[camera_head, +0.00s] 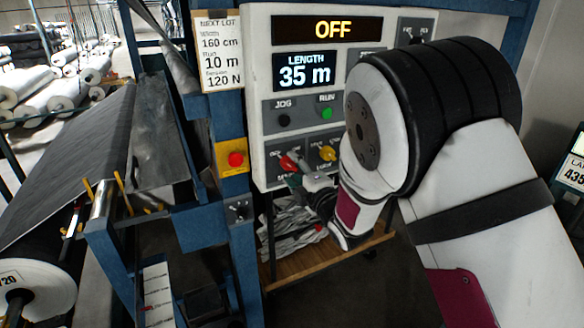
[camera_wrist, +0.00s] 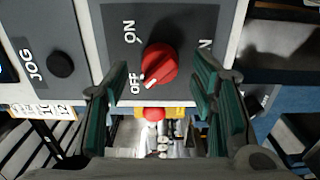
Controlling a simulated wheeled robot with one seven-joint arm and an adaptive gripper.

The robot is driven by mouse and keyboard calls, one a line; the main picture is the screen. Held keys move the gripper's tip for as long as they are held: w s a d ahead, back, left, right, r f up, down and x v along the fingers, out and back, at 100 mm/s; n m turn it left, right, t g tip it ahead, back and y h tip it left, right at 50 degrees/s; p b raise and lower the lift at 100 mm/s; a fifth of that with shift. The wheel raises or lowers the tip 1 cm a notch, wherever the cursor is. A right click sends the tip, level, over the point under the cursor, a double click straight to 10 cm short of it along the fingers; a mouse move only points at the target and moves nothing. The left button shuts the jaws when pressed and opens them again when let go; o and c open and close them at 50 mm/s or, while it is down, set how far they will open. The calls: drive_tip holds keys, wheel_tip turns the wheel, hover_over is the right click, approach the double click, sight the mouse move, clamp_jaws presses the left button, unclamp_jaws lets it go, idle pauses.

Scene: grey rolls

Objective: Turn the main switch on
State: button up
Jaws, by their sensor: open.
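The main switch is a red rotary knob (camera_wrist: 160,62) on a dark plate marked ON and OFF, seen in the wrist view. Its white pointer mark lies towards OFF. In the head view the red knob (camera_head: 288,163) sits low on the left of the control panel (camera_head: 257,100), and the display (camera_head: 333,29) reads OFF. My gripper (camera_wrist: 158,92) is open, with one green-padded finger on each side of the knob in the wrist view. Whether the fingers touch the knob cannot be told. In the head view my gripper (camera_head: 312,185) is partly hidden by my arm.
A yellow knob (camera_head: 327,153) sits right of the red one. JOG (camera_head: 284,119) and RUN (camera_head: 326,113) buttons are above. A red button on a yellow box (camera_head: 235,159) is on the blue post to the left. A wooden shelf (camera_head: 325,258) with grey scraps lies below.

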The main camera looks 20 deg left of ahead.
drive_tip(key=shift+w+a, duration=0.45)
drive_tip(key=shift+a, duration=0.15)
drive_tip(key=c, duration=1.2)
drive_tip(key=shift+o, duration=0.2)
